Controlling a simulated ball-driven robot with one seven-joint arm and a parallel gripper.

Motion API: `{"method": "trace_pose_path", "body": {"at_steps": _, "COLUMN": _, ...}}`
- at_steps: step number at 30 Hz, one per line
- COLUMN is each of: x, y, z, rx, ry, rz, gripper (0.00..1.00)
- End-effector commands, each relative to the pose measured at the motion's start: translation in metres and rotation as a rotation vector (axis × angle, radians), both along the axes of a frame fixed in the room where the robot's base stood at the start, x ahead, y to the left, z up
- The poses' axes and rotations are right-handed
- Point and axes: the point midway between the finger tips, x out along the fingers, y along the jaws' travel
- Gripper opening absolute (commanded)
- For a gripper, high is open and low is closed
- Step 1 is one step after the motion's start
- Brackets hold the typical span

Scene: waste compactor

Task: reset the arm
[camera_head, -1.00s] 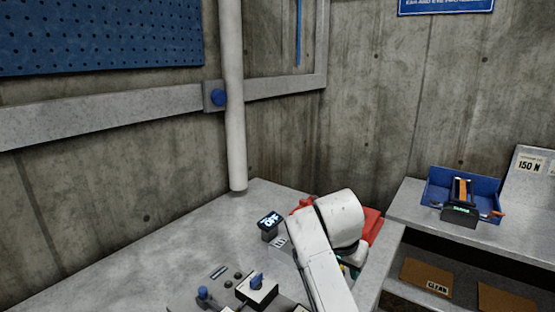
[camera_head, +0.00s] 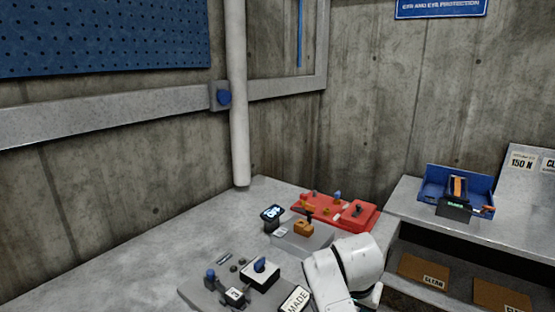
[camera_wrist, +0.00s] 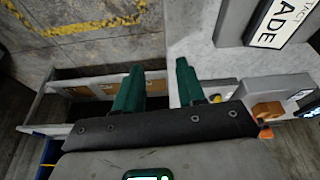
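My gripper (camera_wrist: 159,82) shows in the wrist view with its two dark green fingers apart and nothing between them. It hangs over the edge of the grey table and the shelf unit.
The concrete table (camera_head: 130,260) holds a panel with a blue knob (camera_head: 260,265), a small display (camera_head: 272,212), a grey box with an orange part (camera_head: 303,228) and a red tray (camera_head: 325,212). A blue tray (camera_head: 482,182) sits on the right shelf. The table's left is bare.

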Motion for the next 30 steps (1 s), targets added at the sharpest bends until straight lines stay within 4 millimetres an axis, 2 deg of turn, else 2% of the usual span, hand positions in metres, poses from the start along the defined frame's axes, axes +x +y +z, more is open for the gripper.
{"method": "trace_pose_path", "body": {"at_steps": 5, "x": -0.039, "y": -0.012, "z": -0.04, "rx": 0.013, "ry": 0.04, "rz": 0.057, "gripper": 0.39}}
{"method": "trace_pose_path", "body": {"at_steps": 8, "x": -0.072, "y": -0.023, "z": -0.068, "rx": 0.025, "ry": 0.069, "rz": 0.103, "gripper": 0.39}}
{"method": "trace_pose_path", "body": {"at_steps": 12, "x": -0.133, "y": -0.039, "z": -0.104, "rx": 0.043, "ry": 0.108, "rz": 0.181, "gripper": 0.39}}
{"method": "trace_pose_path", "body": {"at_steps": 18, "x": -0.227, "y": -0.062, "z": -0.138, "rx": 0.062, "ry": 0.158, "rz": 0.287, "gripper": 0.39}}
{"method": "trace_pose_path", "body": {"at_steps": 24, "x": -0.321, "y": -0.08, "z": -0.149, "rx": 0.073, "ry": 0.198, "rz": 0.389, "gripper": 0.39}}
{"method": "trace_pose_path", "body": {"at_steps": 27, "x": -0.361, "y": -0.087, "z": -0.147, "rx": 0.074, "ry": 0.213, "rz": 0.43, "gripper": 0.39}}
{"method": "trace_pose_path", "body": {"at_steps": 30, "x": -0.388, "y": -0.09, "z": -0.142, "rx": 0.074, "ry": 0.223, "rz": 0.466, "gripper": 0.39}}
